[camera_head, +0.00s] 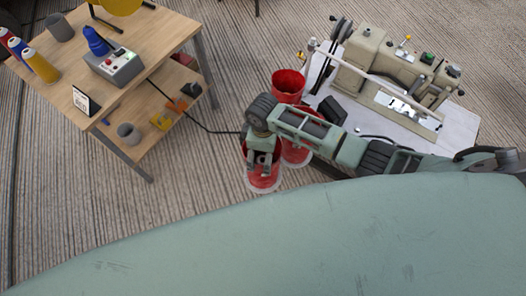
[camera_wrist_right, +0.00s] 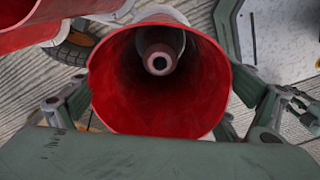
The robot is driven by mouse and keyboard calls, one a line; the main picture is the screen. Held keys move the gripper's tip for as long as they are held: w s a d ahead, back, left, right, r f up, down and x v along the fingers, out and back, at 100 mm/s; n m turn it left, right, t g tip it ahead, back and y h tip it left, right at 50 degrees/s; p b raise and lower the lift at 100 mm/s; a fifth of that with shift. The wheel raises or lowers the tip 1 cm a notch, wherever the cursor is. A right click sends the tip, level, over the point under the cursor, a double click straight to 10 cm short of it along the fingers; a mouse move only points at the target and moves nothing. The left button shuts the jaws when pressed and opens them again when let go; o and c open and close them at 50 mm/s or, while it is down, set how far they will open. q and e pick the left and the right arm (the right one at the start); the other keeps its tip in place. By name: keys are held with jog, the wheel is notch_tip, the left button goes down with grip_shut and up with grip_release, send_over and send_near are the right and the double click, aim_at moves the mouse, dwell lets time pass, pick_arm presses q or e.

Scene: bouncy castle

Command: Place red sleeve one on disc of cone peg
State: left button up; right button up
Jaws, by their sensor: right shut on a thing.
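A red sleeve (camera_head: 263,181) is in my right gripper (camera_head: 262,165), low beside the other red sleeves in the head view. In the right wrist view the held red sleeve (camera_wrist_right: 110,85) is seen from above, its wide mouth toward the camera, with the gripper's fingers on both sides. A pale round peg tip (camera_wrist_right: 158,61) with a dark hole shows inside its far end. A pale rim shows under the sleeve in the head view; whether the sleeve rests on a disc I cannot tell. My left gripper is not in view.
A red sleeve (camera_head: 289,86) stands behind my arm, and another (camera_head: 297,152) is partly hidden beside the gripper. A sewing machine (camera_head: 390,80) is on a white table (camera_head: 455,135) at right. A wooden table (camera_head: 165,28) with spools and a control box (camera_head: 116,66) stands at left.

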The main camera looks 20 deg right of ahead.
jog(key=shift+f, duration=0.15)
jog(key=o, duration=1.3)
notch_tip(320, 180, up, 12)
jog(key=shift+r+p, duration=0.15)
jog(key=shift+p, duration=0.65)
